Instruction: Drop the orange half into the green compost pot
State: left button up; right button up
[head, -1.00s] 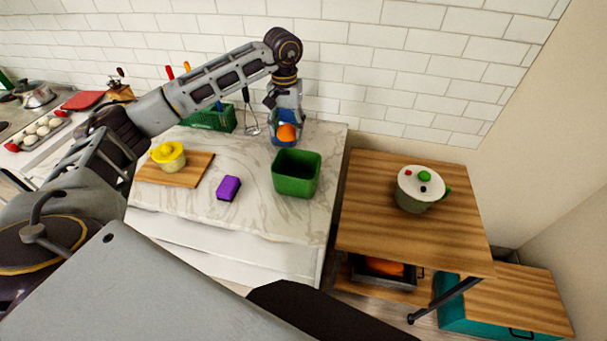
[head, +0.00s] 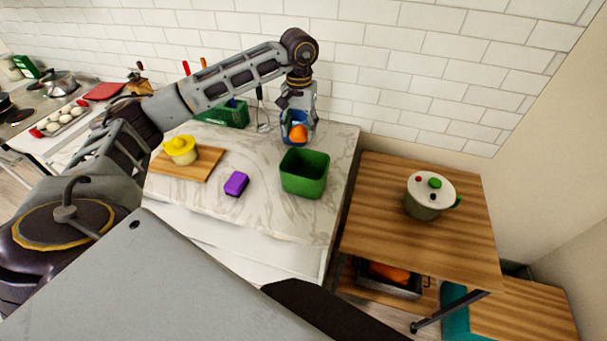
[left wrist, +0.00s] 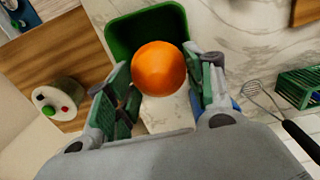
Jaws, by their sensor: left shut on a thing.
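The orange half (head: 299,133) is held between the fingers of my left gripper (head: 298,128), at the back of the counter near the wall. In the left wrist view the orange half (left wrist: 159,68) sits between the fingertips of my left gripper (left wrist: 165,80); its cut face cannot be made out. The green compost pot (head: 304,182) stands open on the marble counter, just in front of the gripper in the head view. In the left wrist view the pot (left wrist: 122,37) lies behind the orange, partly hidden. My right gripper is not in view.
A blue thing (head: 286,128) is partly hidden by the gripper. A purple sponge (head: 236,184), a yellow-topped juicer (head: 181,150) on a board (head: 208,163) and a green crate (head: 224,114) share the counter. A lidded pot (head: 431,195) stands on the wooden cart (head: 380,225).

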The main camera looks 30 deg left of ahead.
pick_arm(q)
jog(key=shift+f, duration=0.1)
jog(key=shift+f, duration=0.1)
jog(key=shift+f+b, duration=0.4)
jog(key=shift+f, duration=0.1)
jog(key=shift+f+b, duration=0.75)
jog(key=shift+f, duration=0.65)
jog(key=shift+f+b, duration=0.4)
jog(key=shift+f, duration=0.5)
jog(key=o, duration=1.1)
jog(key=shift+c, duration=0.2)
